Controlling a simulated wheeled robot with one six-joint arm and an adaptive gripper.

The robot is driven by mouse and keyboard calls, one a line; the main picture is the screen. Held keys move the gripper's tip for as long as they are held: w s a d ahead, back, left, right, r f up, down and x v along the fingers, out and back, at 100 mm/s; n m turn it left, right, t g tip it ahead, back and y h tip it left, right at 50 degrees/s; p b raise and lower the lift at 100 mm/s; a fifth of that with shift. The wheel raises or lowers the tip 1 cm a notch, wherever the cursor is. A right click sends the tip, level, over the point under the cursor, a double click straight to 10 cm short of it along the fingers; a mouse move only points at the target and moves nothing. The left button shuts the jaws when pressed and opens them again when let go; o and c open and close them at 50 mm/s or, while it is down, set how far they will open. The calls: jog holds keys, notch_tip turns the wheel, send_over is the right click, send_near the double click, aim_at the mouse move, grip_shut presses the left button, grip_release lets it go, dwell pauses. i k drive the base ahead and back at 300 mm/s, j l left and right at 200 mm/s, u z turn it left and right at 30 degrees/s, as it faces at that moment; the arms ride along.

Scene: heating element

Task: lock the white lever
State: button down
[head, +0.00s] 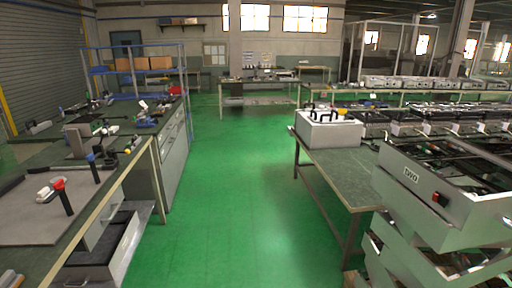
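On the left bench, several small clamp-like devices with levers stand in the head view. A small white part (43,193) lies or sits on a grey plate (30,222), beside a black upright lever with a red part at its top (62,196). A black lever with a blue tip (93,167) stands farther back. Another small white part (143,104) shows near blue pieces at the far end of the bench. I cannot tell which of these is the white lever or whether it is locked. My gripper is not in view.
A green floor aisle (225,200) runs clear between the left bench (130,165) and the right table (345,170). A white box with black handles (328,132) stands on the right table. Grey machinery (430,195) fills the right. A blue shelf (133,72) holds cardboard boxes.

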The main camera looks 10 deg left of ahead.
aim_at(104, 131)
jog(key=i+j+u, duration=0.2)
jog(key=i+u, duration=0.25)
jog(key=i+l+u, duration=0.1)
jog(key=i+u, duration=0.35)
jog(key=i, duration=0.25)
jog(key=i+l+u, duration=0.2)
jog(key=i+u, duration=0.6)
jog(key=i, duration=0.9)
jog(key=k+l+z, duration=0.15)
jog(key=l, duration=0.3)
jog(key=l+z, duration=0.15)
jog(key=l, duration=0.3)
jog(key=k, duration=0.05)
